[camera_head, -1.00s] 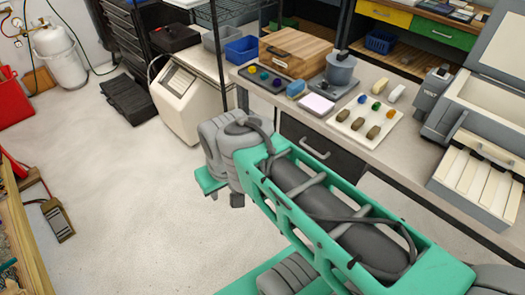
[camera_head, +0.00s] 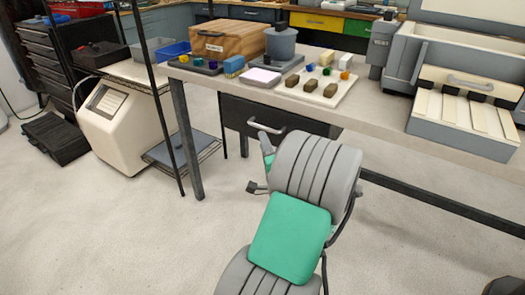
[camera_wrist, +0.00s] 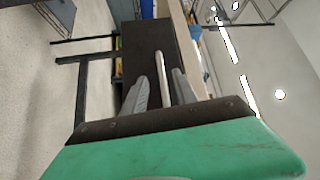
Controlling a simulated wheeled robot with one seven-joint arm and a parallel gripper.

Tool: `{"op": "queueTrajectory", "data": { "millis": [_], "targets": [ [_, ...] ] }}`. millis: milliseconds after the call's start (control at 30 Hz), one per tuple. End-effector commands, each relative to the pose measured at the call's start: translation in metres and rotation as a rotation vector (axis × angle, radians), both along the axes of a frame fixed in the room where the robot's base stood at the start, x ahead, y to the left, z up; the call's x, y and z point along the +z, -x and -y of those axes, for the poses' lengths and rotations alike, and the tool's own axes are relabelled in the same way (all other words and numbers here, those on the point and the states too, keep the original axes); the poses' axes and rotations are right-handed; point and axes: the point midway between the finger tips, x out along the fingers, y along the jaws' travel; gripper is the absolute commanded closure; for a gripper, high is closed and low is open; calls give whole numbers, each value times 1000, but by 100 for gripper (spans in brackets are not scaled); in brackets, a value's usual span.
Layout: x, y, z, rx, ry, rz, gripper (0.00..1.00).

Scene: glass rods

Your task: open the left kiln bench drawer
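The left kiln bench drawer (camera_head: 236,113) is a dark box front under the left part of the bench. It looks shut, with a pale bar handle (camera_head: 266,127) on its front. In the wrist view the dark drawer front (camera_wrist: 138,50) lies ahead, and the handle (camera_wrist: 160,42) appears as a light bar lined up between the fingers. My gripper (camera_wrist: 160,76) is open with nothing held; I cannot tell whether the fingers reach around the handle or stop short of it. In the head view my arm hides most of the gripper and the drawer's lower right.
The bench top (camera_head: 385,118) carries a wooden box (camera_head: 228,40), a grey pot (camera_head: 281,43), a pale tray (camera_head: 343,90) of small pieces and a kiln (camera_head: 425,60). A bench leg (camera_head: 187,140) and wire shelf stand left. The floor (camera_head: 120,230) in front is clear.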

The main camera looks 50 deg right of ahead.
Motion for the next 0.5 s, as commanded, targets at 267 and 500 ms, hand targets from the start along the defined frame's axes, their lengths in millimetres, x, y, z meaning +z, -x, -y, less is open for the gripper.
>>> {"op": "queueTrajectory", "data": {
  "millis": [267, 500],
  "targets": [
    [8, -18, 29, -29, -10, 28, 66],
    [12, -47, 53, -31, -9, 26, 66]
  ]
}}
